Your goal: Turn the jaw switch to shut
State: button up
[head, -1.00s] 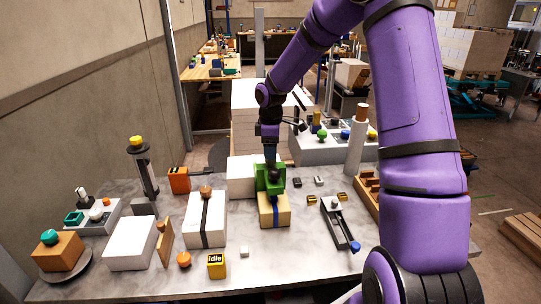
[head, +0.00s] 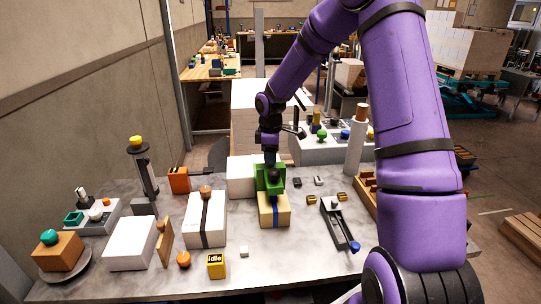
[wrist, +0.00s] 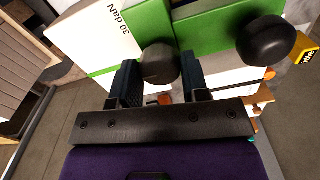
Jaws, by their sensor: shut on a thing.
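A green clamp-like device (head: 264,185) stands over a yellow block (head: 270,214) with a dark blue strap, near the middle of the table. In the wrist view its green body (wrist: 207,30) has a white face marked "30 daN" and two black knobs. My gripper (head: 270,157) reaches down at the back of the device. In the wrist view my gripper (wrist: 160,72) is shut on the nearer black knob (wrist: 158,62). The other black knob (wrist: 266,40) stands free to the right. I cannot read any switch marking.
A white ream with a dark strap (head: 196,222) and a plain white ream (head: 131,243) lie to the left. A yellow "idle" cube (head: 216,266) sits at the front edge. A sliding fixture (head: 338,225) lies to the right. A pale post (head: 357,140) stands behind it.

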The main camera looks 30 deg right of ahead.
jog(key=m, duration=0.4)
jog(key=shift+m, duration=0.4)
jog(key=m, duration=0.4)
jog(key=shift+m, duration=0.3)
jog(key=m, duration=0.4)
jog(key=shift+m, duration=2.2)
jog(key=o, duration=0.9)
jog(key=shift+o, duration=0.2)
jog(key=shift+r, duration=0.1)
